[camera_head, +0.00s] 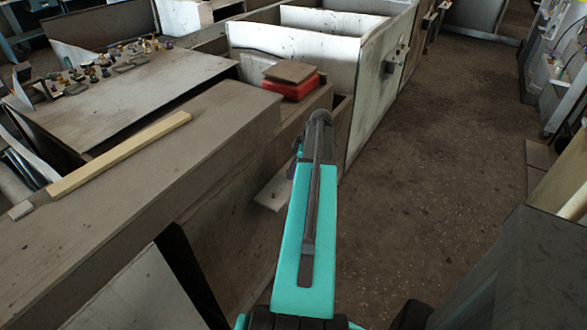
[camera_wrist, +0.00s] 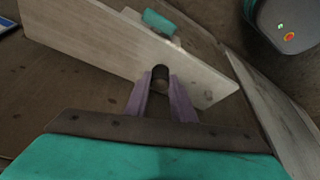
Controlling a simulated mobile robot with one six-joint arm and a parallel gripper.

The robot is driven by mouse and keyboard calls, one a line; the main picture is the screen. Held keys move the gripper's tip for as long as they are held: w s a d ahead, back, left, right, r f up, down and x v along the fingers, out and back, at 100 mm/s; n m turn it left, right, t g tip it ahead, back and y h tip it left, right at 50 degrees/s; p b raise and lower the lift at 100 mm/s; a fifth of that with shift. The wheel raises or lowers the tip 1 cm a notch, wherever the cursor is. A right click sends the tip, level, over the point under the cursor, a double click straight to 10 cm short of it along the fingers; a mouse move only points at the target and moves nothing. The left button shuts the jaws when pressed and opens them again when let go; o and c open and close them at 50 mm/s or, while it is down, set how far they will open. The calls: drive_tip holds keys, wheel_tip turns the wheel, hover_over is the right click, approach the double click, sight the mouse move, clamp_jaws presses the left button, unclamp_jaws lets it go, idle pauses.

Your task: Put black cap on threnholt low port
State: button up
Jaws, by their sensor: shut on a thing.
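In the wrist view, the two purple fingers of my gripper (camera_wrist: 160,84) are closed around a small dark round piece, which looks like the black cap (camera_wrist: 160,72). The cap sits between the fingertips, in front of a pale flat board (camera_wrist: 90,35); I cannot tell whether it touches the board. In the head view my arm hides most of the gripper, and the cap does not show. I cannot make out the threnholt low port in either view.
In the head view, a long bench (camera_head: 150,180) with a wooden strip (camera_head: 120,155) on it runs along the left. A table (camera_head: 130,90) with several small parts lies behind it. A red box (camera_head: 291,88) sits near white bins (camera_head: 295,60). The floor on the right is open.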

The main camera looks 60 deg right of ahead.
drive_tip(key=shift+f, duration=0.25)
drive_tip(key=o, duration=1.1)
drive_tip(key=shift+r, duration=0.1)
drive_tip(key=b+v, duration=0.2)
drive_tip(key=v, duration=1.1)
drive_tip(key=shift+s+r+b, duration=0.2)
drive_tip(key=shift+r+b, duration=0.1)
drive_tip(key=shift+b, duration=0.1)
drive_tip(key=shift+r, duration=0.1)
